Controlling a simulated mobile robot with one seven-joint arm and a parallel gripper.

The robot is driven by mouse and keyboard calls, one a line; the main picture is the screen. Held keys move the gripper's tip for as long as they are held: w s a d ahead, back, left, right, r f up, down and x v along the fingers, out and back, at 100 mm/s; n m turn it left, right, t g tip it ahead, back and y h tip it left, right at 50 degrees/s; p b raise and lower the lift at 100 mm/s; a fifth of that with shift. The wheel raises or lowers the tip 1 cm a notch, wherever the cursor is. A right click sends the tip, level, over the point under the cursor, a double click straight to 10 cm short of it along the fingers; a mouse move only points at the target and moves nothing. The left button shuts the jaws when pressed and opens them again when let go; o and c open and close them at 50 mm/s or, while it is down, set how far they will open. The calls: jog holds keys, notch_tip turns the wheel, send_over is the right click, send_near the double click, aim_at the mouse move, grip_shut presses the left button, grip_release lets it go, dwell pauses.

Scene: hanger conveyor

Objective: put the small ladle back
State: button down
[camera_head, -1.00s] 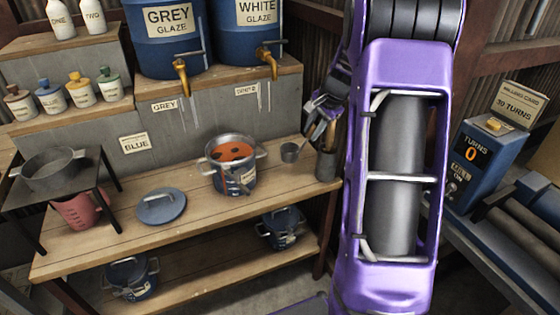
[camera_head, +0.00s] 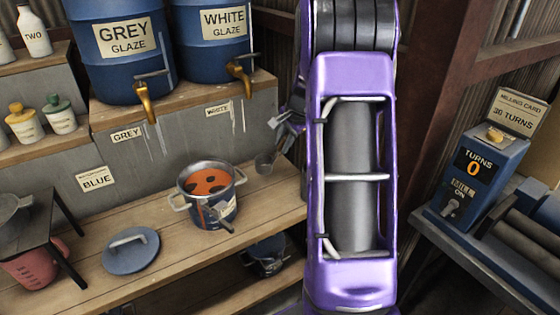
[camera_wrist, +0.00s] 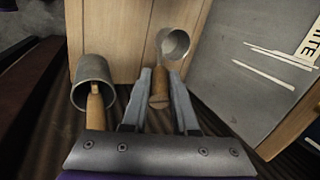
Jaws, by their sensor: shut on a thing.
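The small ladle has a grey metal cup and a wooden handle. My gripper (camera_wrist: 159,88) is shut on the handle in the wrist view, and the ladle's cup (camera_wrist: 174,42) points away past the fingertips. In the head view my gripper (camera_head: 285,121) is partly hidden by my purple arm, and the ladle cup (camera_head: 264,163) hangs over the right part of the wooden bench. A grey metal canister (camera_wrist: 92,68) with a wooden-handled tool in it is left of my gripper in the wrist view. My arm hides that canister in the head view.
A pot of orange glaze (camera_head: 209,192) stands left of the ladle, with a blue lid (camera_head: 131,249) beside it. Blue glaze drums (camera_head: 117,45) with taps stand behind on a raised shelf. A blue turns counter box (camera_head: 479,170) stands at the right.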

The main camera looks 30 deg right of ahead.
jog(key=shift+f+b, duration=0.45)
jog(key=shift+f, duration=2.1)
jog(key=c, duration=0.7)
grip_release()
jog(key=p+v, duration=0.1)
jog(key=v, duration=1.1)
jog(key=shift+p, duration=0.4)
